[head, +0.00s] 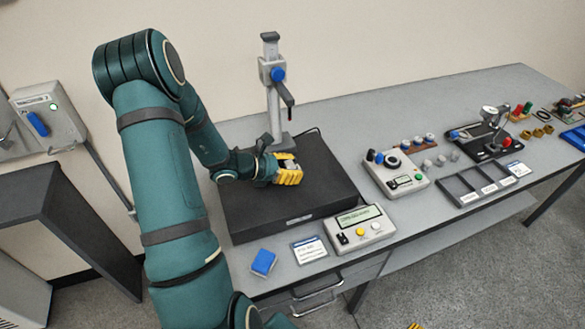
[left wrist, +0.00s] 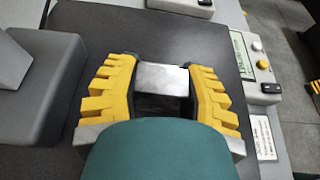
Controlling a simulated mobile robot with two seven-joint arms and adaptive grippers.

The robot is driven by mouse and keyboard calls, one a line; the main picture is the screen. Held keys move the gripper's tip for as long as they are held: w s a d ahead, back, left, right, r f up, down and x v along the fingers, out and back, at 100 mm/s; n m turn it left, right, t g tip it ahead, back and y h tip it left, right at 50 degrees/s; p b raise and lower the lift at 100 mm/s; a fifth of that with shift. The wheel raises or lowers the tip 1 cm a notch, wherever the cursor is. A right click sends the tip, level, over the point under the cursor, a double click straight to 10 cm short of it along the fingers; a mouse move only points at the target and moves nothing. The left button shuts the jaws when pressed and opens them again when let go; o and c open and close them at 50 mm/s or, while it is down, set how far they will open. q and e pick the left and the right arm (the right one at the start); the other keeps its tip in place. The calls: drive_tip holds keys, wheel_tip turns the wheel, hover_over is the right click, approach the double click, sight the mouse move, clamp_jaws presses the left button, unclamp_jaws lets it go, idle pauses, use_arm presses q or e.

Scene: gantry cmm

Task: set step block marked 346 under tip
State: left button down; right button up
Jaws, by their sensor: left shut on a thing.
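My left gripper (head: 289,172) has yellow fingers and is low over the black plate (head: 245,208), in front of the stand's foot. It is shut on a grey metal step block (left wrist: 162,78), which sits between the fingers in the left wrist view. No marking on the block can be read. The measuring stand (head: 272,100) rises behind the gripper, with a blue knob and a dark arm whose tip (head: 291,103) hangs above and behind the gripper. Whether the block touches the plate cannot be told. A small yellow sliver at the bottom edge may be my right gripper (head: 414,326).
A display box (head: 362,228), a white card (head: 309,250) and a blue block (head: 263,262) lie along the bench front. To the right are a control box (head: 396,172), a grey compartment tray (head: 470,187) and small fixtures. Bare bench lies behind them.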

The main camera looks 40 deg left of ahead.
use_arm(q)
drive_tip(key=shift+f, duration=0.2)
drive_tip(key=shift+c, duration=2.4)
unclamp_jaws()
drive_tip(key=v, duration=1.2)
drive_tip(key=shift+r, duration=0.1)
